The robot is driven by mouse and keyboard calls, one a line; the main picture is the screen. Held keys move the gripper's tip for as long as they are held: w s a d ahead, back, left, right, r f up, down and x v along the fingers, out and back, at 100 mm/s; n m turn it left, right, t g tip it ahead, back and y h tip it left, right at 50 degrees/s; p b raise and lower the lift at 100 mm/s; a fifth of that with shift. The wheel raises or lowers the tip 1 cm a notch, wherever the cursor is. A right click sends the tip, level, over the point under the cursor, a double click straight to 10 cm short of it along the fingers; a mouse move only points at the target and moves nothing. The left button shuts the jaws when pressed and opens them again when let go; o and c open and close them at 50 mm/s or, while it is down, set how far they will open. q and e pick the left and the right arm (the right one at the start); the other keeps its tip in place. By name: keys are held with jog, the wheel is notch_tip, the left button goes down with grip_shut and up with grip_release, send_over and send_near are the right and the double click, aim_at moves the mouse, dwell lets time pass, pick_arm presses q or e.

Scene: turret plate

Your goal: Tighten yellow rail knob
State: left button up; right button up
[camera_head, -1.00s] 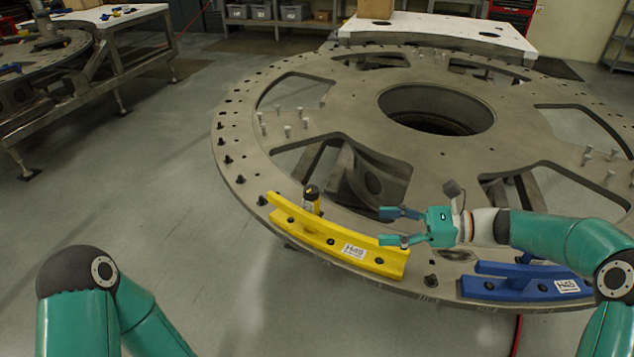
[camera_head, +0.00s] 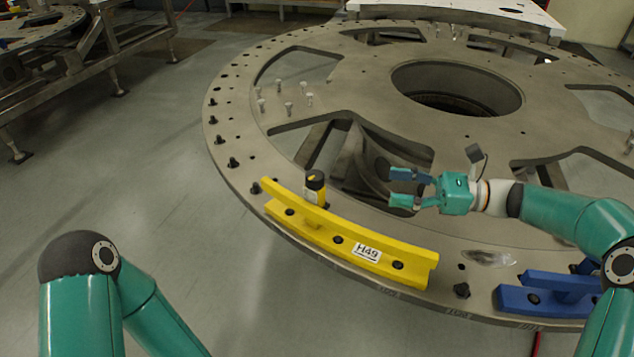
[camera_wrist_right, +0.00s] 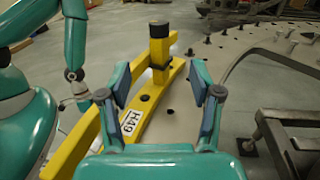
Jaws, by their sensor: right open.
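The yellow rail (camera_head: 345,240), with an H49 label, lies along the near rim of the turret plate (camera_head: 232,150). Its knob (camera_head: 315,187), yellow with a black top, stands upright behind the rail's left part. My right gripper (camera_head: 397,188) is open and empty, to the right of the knob and apart from it, fingers pointing left. In the right wrist view the knob (camera_wrist_right: 159,50) shows ahead, between and beyond the two open fingers (camera_wrist_right: 164,85). The left arm's green links show at lower left in the head view; the left gripper is out of view.
A blue rail (camera_head: 545,297) sits on the rim at right, under my right arm. Several black bolts (camera_head: 233,162) line the rim, and several pale pins (camera_head: 288,108) stand on the plate. Large cut-outs open behind the knob.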

aim_at(315, 174)
jog(key=w+a, duration=0.1)
jog(key=a, duration=0.4)
jog(key=a+p, duration=0.1)
jog(key=a, duration=0.5)
jog(key=w+a+p, duration=0.1)
jog(key=a, duration=0.4)
jog(key=shift+w+a, duration=0.15)
jog(key=shift+w, duration=0.2)
jog(key=shift+c, duration=0.2)
jog(key=c, duration=1.1)
